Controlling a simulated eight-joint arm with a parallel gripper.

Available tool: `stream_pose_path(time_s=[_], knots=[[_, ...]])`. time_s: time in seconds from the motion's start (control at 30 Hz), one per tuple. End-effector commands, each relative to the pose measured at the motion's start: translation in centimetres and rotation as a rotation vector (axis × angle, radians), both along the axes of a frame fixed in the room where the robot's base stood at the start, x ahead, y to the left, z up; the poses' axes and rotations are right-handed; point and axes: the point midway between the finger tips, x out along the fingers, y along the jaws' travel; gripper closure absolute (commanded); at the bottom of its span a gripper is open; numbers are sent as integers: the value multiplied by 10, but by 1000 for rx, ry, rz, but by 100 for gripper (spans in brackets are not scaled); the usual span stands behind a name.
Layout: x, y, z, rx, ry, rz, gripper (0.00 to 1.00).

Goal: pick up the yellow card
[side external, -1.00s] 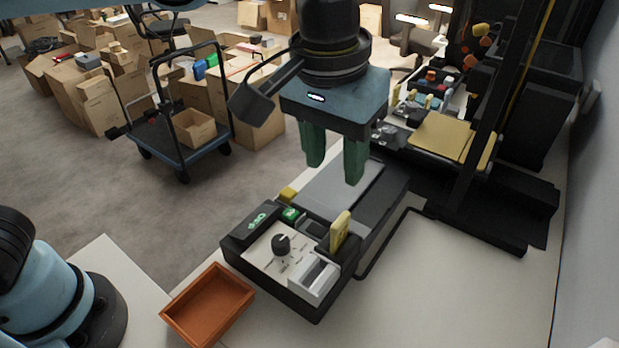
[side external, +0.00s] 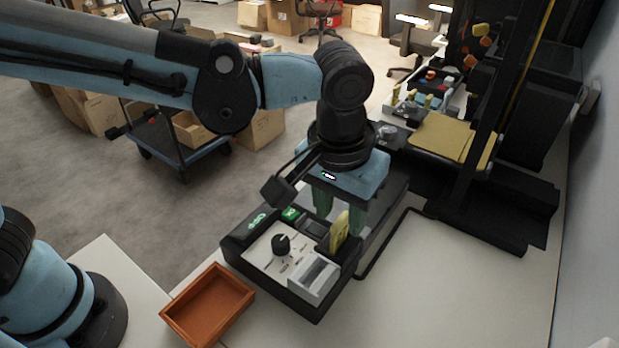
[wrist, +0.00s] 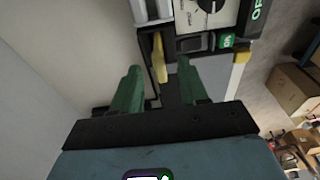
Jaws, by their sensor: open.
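The yellow card (side external: 338,231) stands upright in a dark slot on the black control box (side external: 245,266). In the wrist view the yellow card (wrist: 159,58) is seen nearly edge-on, ahead of the fingers and between their lines. My gripper (side external: 339,216) has green fingers, is open, and is just above and behind the card in the side view. In the wrist view my gripper (wrist: 160,78) holds nothing. The right finger partly overlaps the card's area in the side view, so I cannot tell whether they touch.
An orange tray (side external: 208,304) sits at the box's front left. The box carries a black knob (side external: 281,244) and a white block (side external: 314,279). A dark frame (side external: 470,190) stands at the right. The white tabletop (side external: 450,300) at front right is clear.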

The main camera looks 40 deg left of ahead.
Motion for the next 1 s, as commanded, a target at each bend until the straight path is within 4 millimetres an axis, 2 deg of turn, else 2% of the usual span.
stream_pose_path(time_s=[0.2,0.47,0.5,0.77,1.0], knots=[[3,0,-22,0,0,0,56],[3,0,-25,0,1,0,56],[3,0,-25,0,1,0,58],[3,0,-25,0,0,0,98],[3,0,-25,0,0,0,100]])
